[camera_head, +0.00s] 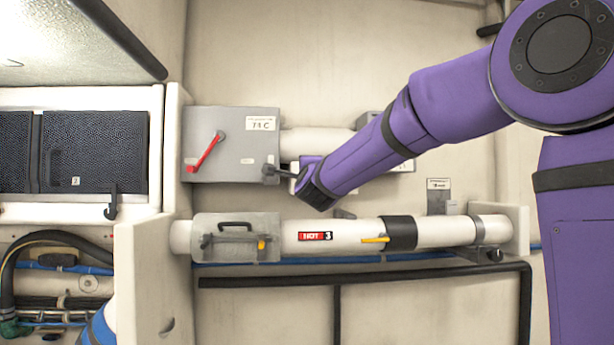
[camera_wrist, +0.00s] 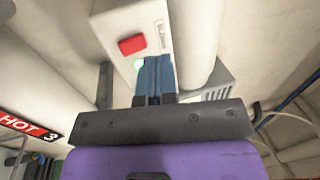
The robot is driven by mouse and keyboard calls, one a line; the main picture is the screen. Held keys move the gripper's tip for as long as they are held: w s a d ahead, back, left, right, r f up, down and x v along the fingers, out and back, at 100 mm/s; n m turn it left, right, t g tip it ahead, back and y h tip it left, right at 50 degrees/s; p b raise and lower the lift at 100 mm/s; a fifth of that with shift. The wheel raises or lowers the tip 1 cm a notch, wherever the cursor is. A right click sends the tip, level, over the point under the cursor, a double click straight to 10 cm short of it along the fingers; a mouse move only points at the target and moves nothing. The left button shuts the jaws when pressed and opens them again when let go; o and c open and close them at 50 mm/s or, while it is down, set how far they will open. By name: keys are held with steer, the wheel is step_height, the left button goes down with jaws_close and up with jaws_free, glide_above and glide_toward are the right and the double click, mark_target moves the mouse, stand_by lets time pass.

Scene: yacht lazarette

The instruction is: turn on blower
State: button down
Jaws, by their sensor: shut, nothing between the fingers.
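A white switch box (camera_wrist: 128,30) is in the upper middle of the wrist view, with a red rocker or button (camera_wrist: 132,45), a slot beside it and a bright green light (camera_wrist: 139,64) below. My gripper (camera_wrist: 154,60) is shut and empty, its fingertips in front of the box face just right of the green light. Whether they touch it I cannot tell. In the head view my gripper (camera_head: 268,171) points left, its tips at the lower right edge of the grey box (camera_head: 205,120) with a red lever (camera_head: 207,150). My forearm hides most of what lies behind it there.
A white pipe (camera_head: 350,234) with a HOT label (camera_head: 315,236), yellow levers and a clear cover (camera_head: 240,225) runs below my gripper. A black rail (camera_head: 400,277) lies lower. A dark-meshed cabinet (camera_head: 95,155) is at left. The wall above is bare.

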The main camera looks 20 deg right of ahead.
steer(key=s+a+r, duration=0.1)
steer(key=s+a, duration=0.1)
steer(key=s, duration=0.6)
steer(key=shift+s+a+r, duration=0.15)
steer(key=shift+a+r, duration=0.15)
steer(key=shift+r, duration=0.05)
steer(key=s+f+n+g+y, duration=0.3)
steer(key=s+f+n+g, duration=0.4)
steer(key=s+f+n, duration=0.3)
steer(key=s+f+n+g+y, duration=0.3)
steer(key=s+f+n+g, duration=0.4)
steer(key=s, duration=1.5)
step_height(320, 180, down, 9)
steer(key=n, duration=0.4)
steer(key=shift+d, duration=0.25)
